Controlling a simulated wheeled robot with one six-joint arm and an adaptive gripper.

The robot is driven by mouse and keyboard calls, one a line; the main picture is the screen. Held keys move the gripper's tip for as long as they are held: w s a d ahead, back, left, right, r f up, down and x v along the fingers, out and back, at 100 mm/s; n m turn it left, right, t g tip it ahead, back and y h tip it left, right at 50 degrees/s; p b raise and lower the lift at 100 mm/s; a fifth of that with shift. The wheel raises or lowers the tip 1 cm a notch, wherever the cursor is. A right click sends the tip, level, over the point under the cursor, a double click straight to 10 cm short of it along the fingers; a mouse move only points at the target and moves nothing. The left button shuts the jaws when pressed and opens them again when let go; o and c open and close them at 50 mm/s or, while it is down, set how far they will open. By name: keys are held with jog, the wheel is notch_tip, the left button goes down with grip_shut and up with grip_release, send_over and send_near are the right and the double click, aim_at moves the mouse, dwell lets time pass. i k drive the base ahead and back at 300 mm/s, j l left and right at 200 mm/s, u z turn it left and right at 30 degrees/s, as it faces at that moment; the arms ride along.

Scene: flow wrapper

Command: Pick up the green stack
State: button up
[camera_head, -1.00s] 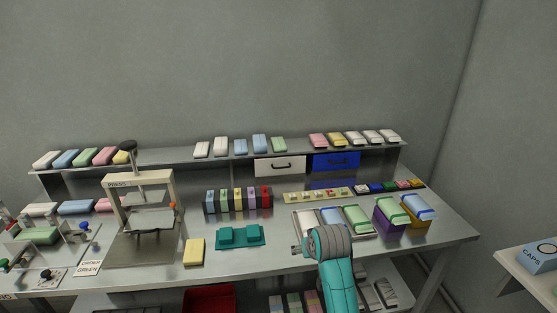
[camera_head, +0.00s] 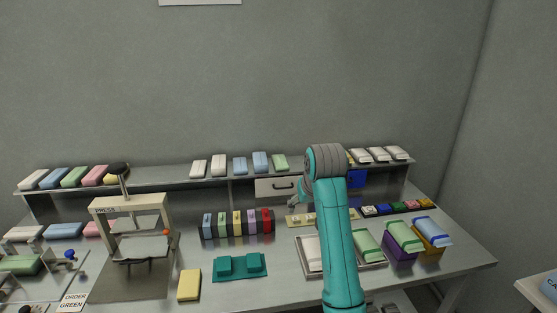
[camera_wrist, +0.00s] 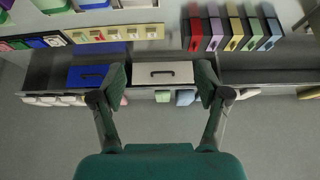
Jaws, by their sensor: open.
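A green stack (camera_head: 367,245) lies in the grey tray on the right half of the bench, partly behind my arm. Its end shows at the top left edge in the wrist view (camera_wrist: 50,5). Another green stack (camera_head: 405,235) rests on the purple box. Which one the task means I cannot tell. My gripper (camera_wrist: 160,85) is open and empty, its two fingers apart in front of the drawers, away from the green stacks. In the head view it is mostly hidden by my arm.
The tray (camera_head: 310,262) also holds a white stack. The white drawer (camera_wrist: 165,72) and blue drawer (camera_wrist: 90,76) sit under the shelf. Coloured upright boxes (camera_head: 238,224), a teal fixture (camera_head: 240,266), a yellow block (camera_head: 189,285) and the press (camera_head: 130,205) stand to the left.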

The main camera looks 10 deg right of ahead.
aim_at(280, 161)
jog(key=i, duration=1.25)
